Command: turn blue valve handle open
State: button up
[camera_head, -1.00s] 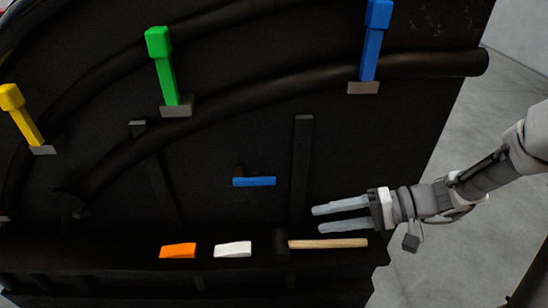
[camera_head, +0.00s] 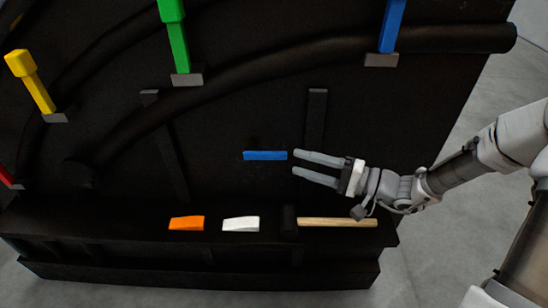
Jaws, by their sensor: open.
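The blue valve handle (camera_head: 265,155) is a short flat blue bar, lying horizontally on the dark panel near the middle of the head view. My gripper (camera_head: 294,162) comes in from the right with its two grey fingers spread and pointing left. The fingers are open and empty. The upper fingertip appears close to the right end of the blue handle; I cannot tell whether they touch or how far apart they are in depth.
Green (camera_head: 178,45), yellow (camera_head: 35,85) and blue (camera_head: 390,25) levers stand on the panel above. An orange block (camera_head: 187,223), a white block (camera_head: 241,224) and a hammer with a wooden handle (camera_head: 338,222) lie on the ledge below.

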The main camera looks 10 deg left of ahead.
aim_at(280, 157)
jog(key=a, duration=0.5)
jog(key=w+a+b, duration=0.1)
jog(key=a, duration=0.1)
jog(key=shift+w+a, duration=0.1)
jog(key=shift+a, duration=0.25)
grip_shut()
dwell(1.0)
